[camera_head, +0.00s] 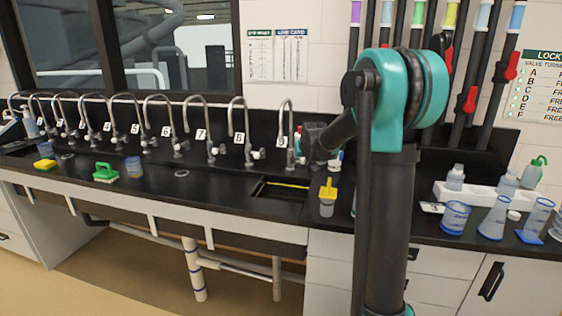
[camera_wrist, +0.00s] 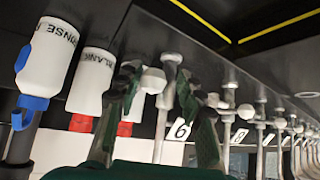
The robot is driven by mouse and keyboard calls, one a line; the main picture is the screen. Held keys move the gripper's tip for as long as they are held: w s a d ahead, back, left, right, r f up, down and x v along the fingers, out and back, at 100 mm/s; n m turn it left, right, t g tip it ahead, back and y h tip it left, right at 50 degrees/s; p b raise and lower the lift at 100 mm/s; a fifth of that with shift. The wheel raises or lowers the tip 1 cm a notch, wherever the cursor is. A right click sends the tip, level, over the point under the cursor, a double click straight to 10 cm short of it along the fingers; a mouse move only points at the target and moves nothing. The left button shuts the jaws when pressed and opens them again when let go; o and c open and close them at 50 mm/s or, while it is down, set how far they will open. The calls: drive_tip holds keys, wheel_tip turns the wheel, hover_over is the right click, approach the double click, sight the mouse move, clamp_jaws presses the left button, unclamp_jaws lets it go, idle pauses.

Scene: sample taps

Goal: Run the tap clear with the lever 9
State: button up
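Tap 9 (camera_head: 287,125) is the rightmost tap in the head view, with its "9" plate (camera_head: 281,142) on the wall. My gripper (camera_head: 302,155) is close beside its base on the right, so its lever is hard to make out there. The wrist view looks upside down. In it my gripper (camera_wrist: 162,105) is open, with its two dark green fingers apart. The white lever knob (camera_wrist: 153,80) and the grey tap body (camera_wrist: 170,68) show between the fingers; I cannot tell whether a finger touches them. The inverted 9 plate (camera_wrist: 180,129) is behind. No water stream is visible.
Several numbered taps line the bench to the left, tap 8 (camera_head: 240,130) nearest. A sink opening with a yellow edge (camera_head: 284,183) is below tap 9. A yellow-handled container (camera_head: 327,195) stands to its right. White bottles (camera_wrist: 48,62) are beside my gripper in the wrist view.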

drive_tip(key=shift+d, duration=0.45)
drive_tip(key=v, duration=0.7)
idle(0.4)
